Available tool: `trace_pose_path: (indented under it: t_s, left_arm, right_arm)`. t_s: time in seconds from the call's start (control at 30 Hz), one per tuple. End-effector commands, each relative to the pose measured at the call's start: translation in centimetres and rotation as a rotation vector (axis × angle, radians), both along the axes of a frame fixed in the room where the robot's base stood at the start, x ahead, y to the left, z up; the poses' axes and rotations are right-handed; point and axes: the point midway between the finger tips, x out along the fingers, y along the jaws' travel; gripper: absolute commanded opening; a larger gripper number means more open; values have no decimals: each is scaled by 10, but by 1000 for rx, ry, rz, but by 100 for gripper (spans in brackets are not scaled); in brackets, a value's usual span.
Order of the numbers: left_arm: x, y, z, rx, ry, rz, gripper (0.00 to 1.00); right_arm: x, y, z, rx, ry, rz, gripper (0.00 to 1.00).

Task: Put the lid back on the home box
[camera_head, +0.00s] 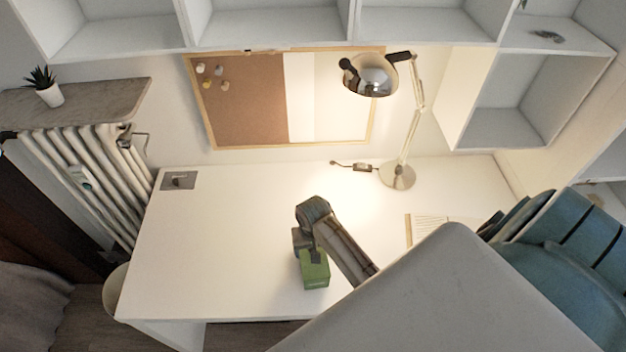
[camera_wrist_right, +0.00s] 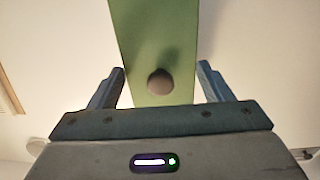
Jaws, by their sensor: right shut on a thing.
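A green boxy thing (camera_head: 315,274) shows at the front middle of the white desk in the head view, under my right gripper (camera_head: 313,256). In the right wrist view a green panel with a round dark knob (camera_wrist_right: 160,82), which looks like the lid (camera_wrist_right: 155,40), lies between the two fingers of my right gripper (camera_wrist_right: 161,70). I cannot tell the lid apart from the box in the head view. My left gripper is not in view.
The white desk (camera_head: 220,235) is clear to the left. A lamp (camera_head: 397,175) stands at the back, with an open book or paper (camera_head: 430,228) to the right. A teal chair (camera_head: 570,250) is at the right. A small grey plate (camera_head: 179,181) lies at the back left.

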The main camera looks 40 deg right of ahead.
Motion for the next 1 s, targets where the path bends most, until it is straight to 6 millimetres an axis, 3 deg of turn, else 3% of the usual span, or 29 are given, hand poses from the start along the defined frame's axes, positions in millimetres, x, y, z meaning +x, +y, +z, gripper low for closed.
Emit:
trace_pose_path:
  t_s: [0.23,0.27,0.4,1.0]
  left_arm:
    - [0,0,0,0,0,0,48]
    - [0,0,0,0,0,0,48]
    - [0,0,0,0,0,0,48]
    - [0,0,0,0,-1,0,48]
  right_arm:
    - [0,0,0,0,0,0,50]
    - [0,0,0,0,0,0,75]
    - [0,0,0,0,0,0,98]
    - [0,0,8,0,-1,0,100]
